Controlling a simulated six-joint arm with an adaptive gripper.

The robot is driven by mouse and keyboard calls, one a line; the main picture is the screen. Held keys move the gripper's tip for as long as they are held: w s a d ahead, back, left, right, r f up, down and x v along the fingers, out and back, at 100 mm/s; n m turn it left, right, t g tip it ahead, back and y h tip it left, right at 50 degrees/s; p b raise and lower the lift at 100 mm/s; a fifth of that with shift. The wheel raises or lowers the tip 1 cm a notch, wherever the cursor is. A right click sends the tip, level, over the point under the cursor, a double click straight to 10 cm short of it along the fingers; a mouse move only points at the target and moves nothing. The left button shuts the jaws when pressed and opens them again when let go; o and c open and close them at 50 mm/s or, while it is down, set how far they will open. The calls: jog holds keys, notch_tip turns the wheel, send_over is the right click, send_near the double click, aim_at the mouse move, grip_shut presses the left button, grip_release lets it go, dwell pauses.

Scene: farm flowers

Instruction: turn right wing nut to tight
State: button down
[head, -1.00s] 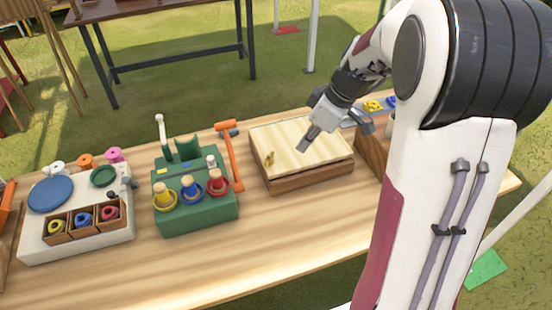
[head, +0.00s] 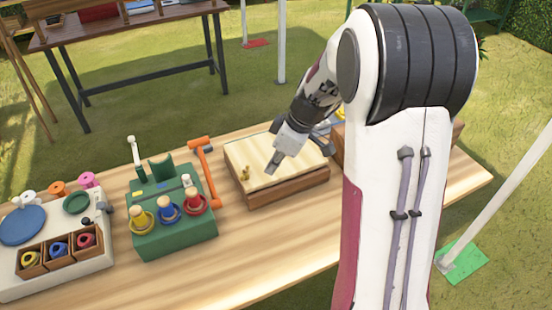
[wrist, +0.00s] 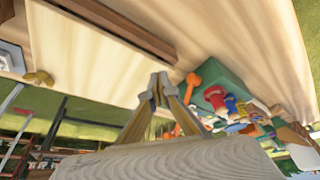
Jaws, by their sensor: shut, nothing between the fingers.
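The flower press (head: 278,187) is a pale wooden board over a darker wooden base, on the table. A brass wing nut (head: 245,173) stands upright at the board's left end in the head view. No other wing nut shows there; the board's right end is partly behind my arm. My gripper (head: 271,169) is shut and empty, tips down over the board, a little right of this nut and apart from it. In the wrist view, my fingertips (wrist: 160,88) are together, and a brass wing nut (wrist: 38,77) shows at left; I cannot tell which one it is.
An orange hammer (head: 205,170) lies left of the press. Beyond it are a green stand (head: 172,235) with yellow, blue and red pegs, and a white tray (head: 93,262) with spools. Bare table (head: 270,245) lies in front of the press.

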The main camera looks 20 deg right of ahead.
aim_at(245, 174)
jog(key=x, duration=0.5)
jog(key=shift+w+a+f, duration=0.15)
jog(key=shift+f, duration=0.1)
jog(key=shift+w+a+r, duration=0.1)
jog(key=shift+w+a, duration=0.6)
jog(key=shift+a, duration=0.05)
jog(key=shift+w+a, duration=0.55)
